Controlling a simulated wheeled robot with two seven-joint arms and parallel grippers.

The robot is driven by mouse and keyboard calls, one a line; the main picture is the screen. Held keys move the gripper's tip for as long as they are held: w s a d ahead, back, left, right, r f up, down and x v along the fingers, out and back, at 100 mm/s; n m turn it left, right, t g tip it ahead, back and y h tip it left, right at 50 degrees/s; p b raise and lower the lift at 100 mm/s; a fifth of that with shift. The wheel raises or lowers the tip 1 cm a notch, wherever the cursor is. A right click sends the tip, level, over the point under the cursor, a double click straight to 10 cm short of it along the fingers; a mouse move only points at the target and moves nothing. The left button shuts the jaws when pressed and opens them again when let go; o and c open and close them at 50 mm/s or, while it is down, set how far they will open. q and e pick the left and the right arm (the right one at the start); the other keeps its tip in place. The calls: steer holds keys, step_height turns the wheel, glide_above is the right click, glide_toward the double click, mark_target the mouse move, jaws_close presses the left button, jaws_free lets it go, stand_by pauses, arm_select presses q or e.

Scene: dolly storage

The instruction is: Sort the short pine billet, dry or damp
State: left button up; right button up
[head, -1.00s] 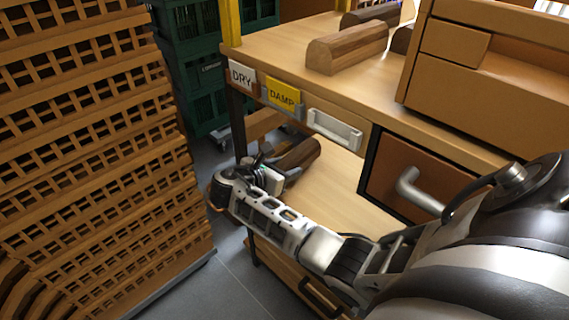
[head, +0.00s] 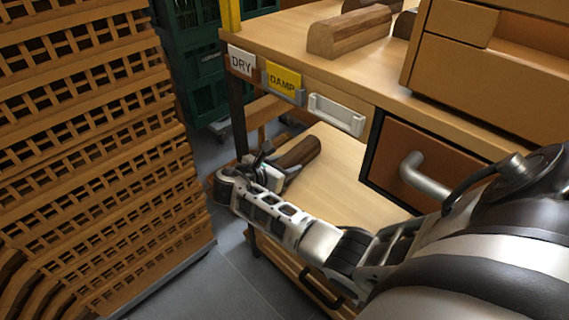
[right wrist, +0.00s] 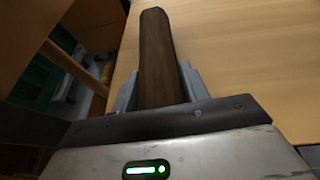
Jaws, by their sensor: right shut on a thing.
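A dark brown billet (head: 299,152) is above or on the lower shelf (head: 345,185) of the workbench; I cannot tell whether it touches the board. My right gripper (head: 270,170) is shut on its near end. In the right wrist view the billet (right wrist: 158,50) points away between the two grey fingers (right wrist: 157,92). A lighter billet (head: 350,32) lies on the bench top, with darker billets (head: 367,7) behind it. A white DRY card (head: 241,62) and a yellow DAMP card (head: 283,80) hang on the bench's front edge. My left gripper is not in view.
Stacked orange lattice crates (head: 95,150) stand close on the left. Green crates (head: 200,60) stand behind. A drawer with a metal handle (head: 425,172) is right of the shelf opening, and a wooden cabinet (head: 490,65) sits on the bench top. Grey floor shows between.

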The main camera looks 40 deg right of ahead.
steer(key=shift+f, duration=0.25)
steer(key=o, duration=1.2)
steer(key=shift+c, duration=0.2)
steer(key=shift+p+v, duration=0.95)
steer(key=shift+v, duration=0.3)
steer(key=shift+a+r, duration=0.15)
steer(key=shift+a, duration=0.05)
